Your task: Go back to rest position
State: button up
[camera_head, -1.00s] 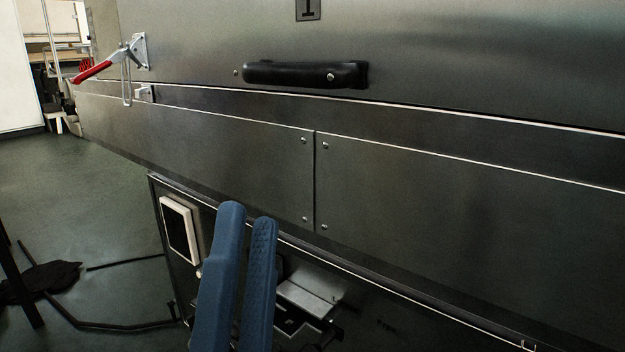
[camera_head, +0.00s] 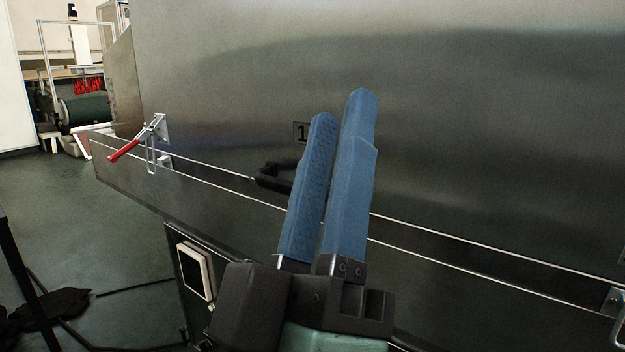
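My gripper (camera_head: 339,112) points upward in front of the dryer, a little right of the middle of the view. Its two blue fingers are nearly parallel, with a narrow gap between them and nothing visible held. Behind the fingers is the dryer's large metal panel (camera_head: 480,130). The black handle (camera_head: 272,177) is partly hidden by the left finger. A small plate marked 1 (camera_head: 300,131) sits above the handle.
A toggle latch with a red lever (camera_head: 125,150) is at the panel's left end; another latch (camera_head: 614,303) is at the right edge. A white-framed box (camera_head: 194,271) is below. Green floor (camera_head: 60,200) is open at left, with dark legs (camera_head: 18,265) near the edge.

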notch_tip(320, 180, up, 59)
jog(key=a+m+t+y+p, duration=0.1)
jog(key=m+y+p, duration=0.4)
jog(key=p, duration=4.4)
jog(key=shift+s+a+f+y, duration=0.15)
jog(key=shift+s+a+y, duration=0.2)
jog(key=shift+y, duration=0.85)
jog(key=shift+f, duration=0.1)
